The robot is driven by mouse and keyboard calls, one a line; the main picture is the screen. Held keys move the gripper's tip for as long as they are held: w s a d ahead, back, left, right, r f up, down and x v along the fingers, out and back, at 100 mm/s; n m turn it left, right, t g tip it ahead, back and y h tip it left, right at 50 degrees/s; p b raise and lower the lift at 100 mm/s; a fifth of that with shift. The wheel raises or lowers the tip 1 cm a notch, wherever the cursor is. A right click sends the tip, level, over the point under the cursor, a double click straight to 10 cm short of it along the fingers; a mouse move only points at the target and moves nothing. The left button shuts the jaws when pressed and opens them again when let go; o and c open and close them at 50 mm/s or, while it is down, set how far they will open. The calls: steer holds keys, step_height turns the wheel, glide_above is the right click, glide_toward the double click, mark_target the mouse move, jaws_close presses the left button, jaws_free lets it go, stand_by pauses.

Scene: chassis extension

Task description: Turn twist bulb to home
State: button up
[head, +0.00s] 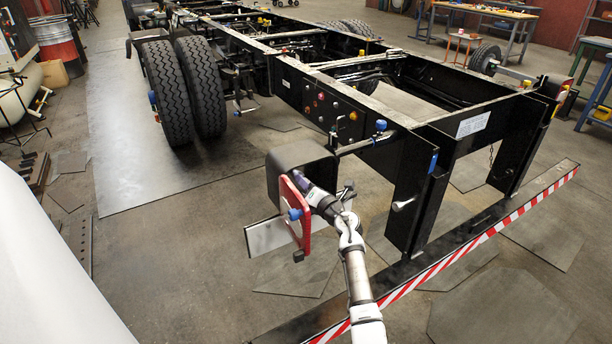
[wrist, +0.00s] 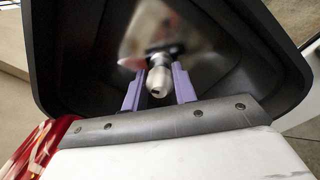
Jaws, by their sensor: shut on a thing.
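The twist bulb (wrist: 159,82) is a pale, rounded piece on a dark and silvery socket, inside a black open housing (wrist: 90,45). My gripper (wrist: 158,70) has its two purple fingers on either side of the bulb and is shut on it. The black housing also shows in the head view (head: 300,155), at the front corner of the chassis, with my arm reaching to it. In the head view, the bulb and my fingertips are hidden.
A red-rimmed plate (head: 302,235) with a blue knob (head: 294,214) is beside my gripper. The black chassis frame (head: 385,150) stands behind it. A red-and-white striped bar (head: 450,257) runs low on the right. Open floor lies to the left.

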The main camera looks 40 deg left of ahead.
steer(key=shift+m+p, duration=1.25)
steer(key=shift+m, duration=0.75)
steer(key=o, duration=1)
steer(key=shift+c, duration=0.2)
steer(key=v, duration=1.3)
steer(key=shift+s+d, duration=0.3)
steer(key=shift+d, duration=0.05)
steer(key=shift+f, duration=0.1)
